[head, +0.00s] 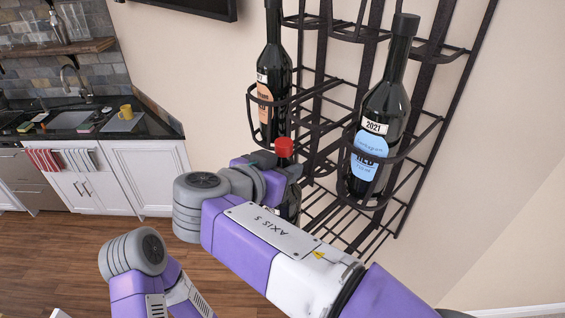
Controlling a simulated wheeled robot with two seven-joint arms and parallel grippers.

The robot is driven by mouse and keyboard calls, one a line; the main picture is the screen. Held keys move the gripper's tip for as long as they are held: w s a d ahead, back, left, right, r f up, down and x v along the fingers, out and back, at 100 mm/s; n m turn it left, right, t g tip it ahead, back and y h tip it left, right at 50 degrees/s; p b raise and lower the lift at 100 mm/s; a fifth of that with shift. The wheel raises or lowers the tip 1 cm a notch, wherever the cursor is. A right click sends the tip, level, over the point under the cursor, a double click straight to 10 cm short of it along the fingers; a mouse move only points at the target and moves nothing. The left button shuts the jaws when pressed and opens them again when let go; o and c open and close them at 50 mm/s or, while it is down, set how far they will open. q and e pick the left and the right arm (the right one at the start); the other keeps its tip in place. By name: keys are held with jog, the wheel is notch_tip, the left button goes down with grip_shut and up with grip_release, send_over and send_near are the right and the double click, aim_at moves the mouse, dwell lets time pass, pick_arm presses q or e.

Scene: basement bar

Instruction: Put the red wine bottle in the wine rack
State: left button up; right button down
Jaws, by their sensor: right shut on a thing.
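A dark bottle with a red cap (284,147) is upright in front of the black wire wine rack (437,125). My right gripper (279,165) is shut on this red-capped bottle just below its cap. My own arm hides most of the bottle, and only a little dark glass shows below the gripper. I cannot tell whether the bottle touches the rack. My left gripper is out of view; only part of that arm shows at the lower left.
The rack holds a bottle with an orange label (273,85) and a bottle with a blue label (383,120), close above and right of my gripper. A counter (150,128) with a yellow mug (126,112) stands at the left. The wooden floor (45,250) is clear.

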jog(key=shift+f+b, duration=0.35)
jog(key=shift+f, duration=0.85)
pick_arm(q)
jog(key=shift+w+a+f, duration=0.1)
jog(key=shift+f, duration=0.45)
pick_arm(e)
jog(key=shift+w+d+f, duration=0.1)
jog(key=shift+w, duration=0.1)
jog(key=shift+s+f, duration=0.1)
jog(key=shift+f, duration=0.1)
jog(key=c, duration=1.1)
grip_release()
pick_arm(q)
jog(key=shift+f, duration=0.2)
pick_arm(e)
jog(key=shift+o, duration=0.2)
